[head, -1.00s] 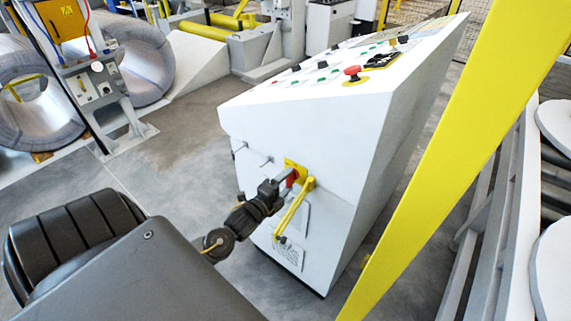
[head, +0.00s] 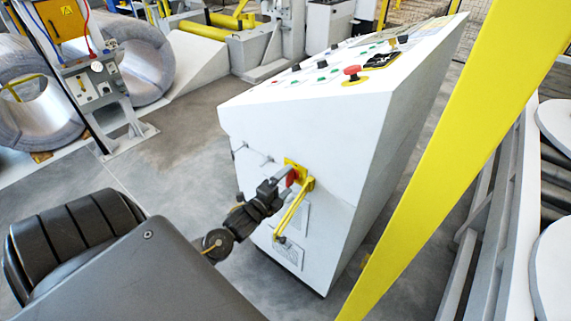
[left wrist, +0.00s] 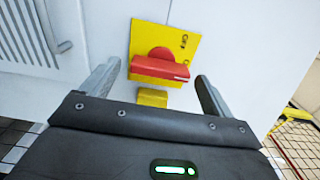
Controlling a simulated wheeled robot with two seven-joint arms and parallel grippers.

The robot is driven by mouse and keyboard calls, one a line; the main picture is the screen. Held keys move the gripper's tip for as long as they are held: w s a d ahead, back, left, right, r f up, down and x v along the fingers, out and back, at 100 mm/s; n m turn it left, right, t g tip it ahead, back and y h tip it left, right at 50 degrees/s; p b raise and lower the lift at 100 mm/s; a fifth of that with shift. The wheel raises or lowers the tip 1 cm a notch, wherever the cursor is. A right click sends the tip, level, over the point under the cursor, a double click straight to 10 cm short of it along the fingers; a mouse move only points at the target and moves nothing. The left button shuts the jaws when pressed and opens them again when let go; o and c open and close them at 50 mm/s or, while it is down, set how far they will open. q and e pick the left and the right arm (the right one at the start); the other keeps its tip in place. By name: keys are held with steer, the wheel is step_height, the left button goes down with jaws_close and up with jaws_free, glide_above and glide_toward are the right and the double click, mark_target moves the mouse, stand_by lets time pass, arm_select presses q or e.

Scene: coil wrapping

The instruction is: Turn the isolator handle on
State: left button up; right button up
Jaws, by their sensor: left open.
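The red isolator handle (left wrist: 160,68) sits on a yellow plate (left wrist: 185,42) on the white cabinet's end face. In the left wrist view its bar lies nearly level, tilted slightly. The head view shows the handle (head: 291,178) partly hidden by my gripper. My left gripper (head: 285,177) is at the handle. In the left wrist view the open fingers (left wrist: 157,82) stand on either side of the red bar, with gaps at both ends; I cannot tell whether either touches. My right gripper is not in view.
The white control cabinet (head: 300,125) has a red mushroom button (head: 352,71) on its sloped top. A yellow post (head: 460,150) slants through the right side. Wire coils (head: 140,70) stand at the left.

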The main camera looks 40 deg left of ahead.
arm_select(q)
steer(key=s+b, duration=0.2)
steer(key=s, duration=0.8)
steer(key=shift+s, duration=0.25)
steer(key=shift+d, duration=0.1)
